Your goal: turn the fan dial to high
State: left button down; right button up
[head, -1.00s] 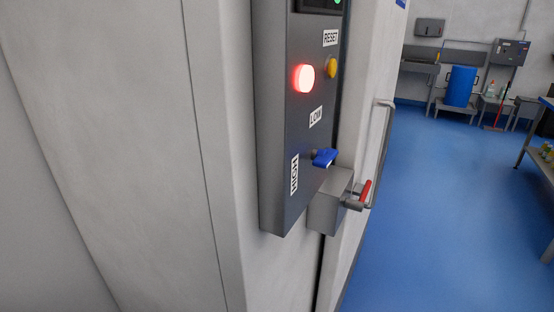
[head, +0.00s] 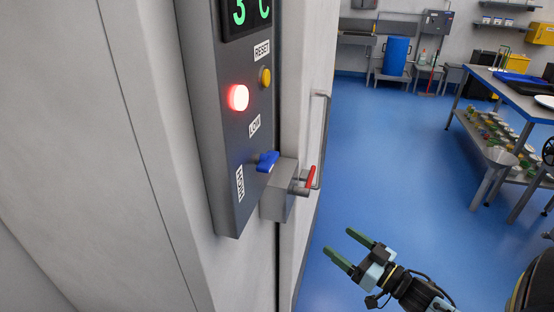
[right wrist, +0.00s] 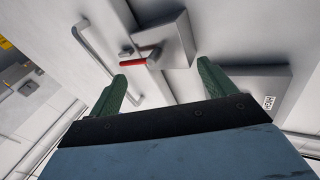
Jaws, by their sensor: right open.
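The fan dial (head: 267,161) is a small blue knob on the dark grey control panel (head: 222,165) in the head view. The LOW label (head: 255,125) is above it and the HIGH label (head: 240,184) is to its lower left. My right gripper (head: 346,246) is open and empty, apart from the panel, to the lower right of the dial. In the right wrist view its green fingers (right wrist: 158,82) are spread, with part of the panel (right wrist: 262,88) behind the right finger. The dial cannot be made out there. My left gripper is not in view.
A latch box (head: 276,204) with a red-handled lever (head: 309,178) sits just right of the dial. A long door handle (head: 322,130) stands beyond it. A lit red lamp (head: 238,98) and yellow reset button (head: 265,77) are above. Blue floor (head: 400,160) is open to the right.

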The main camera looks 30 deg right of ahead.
jog(key=s+a+r+n+y+p, duration=0.1)
jog(key=a+r+n+y, duration=0.15)
jog(key=r, duration=0.45)
jog(key=a+r+n+y, duration=0.1)
jog(key=a+r+y, duration=0.1)
jog(key=r+y, duration=0.35)
jog(key=n+g+y, duration=0.1)
jog(key=n+y, duration=0.1)
jog(key=n, duration=0.1)
send_near(266, 161)
jog(key=p+x, duration=0.3)
jog(key=x, duration=0.5)
jog(key=shift+w+d+f+p, duration=0.25)
jog(key=shift+w+p, duration=0.1)
jog(key=shift+p, duration=0.05)
jog(key=shift+c, duration=0.4)
jog(key=c, duration=0.9)
jog(key=shift+n+y, duration=0.4)
jog(key=shift+n, duration=0.35)
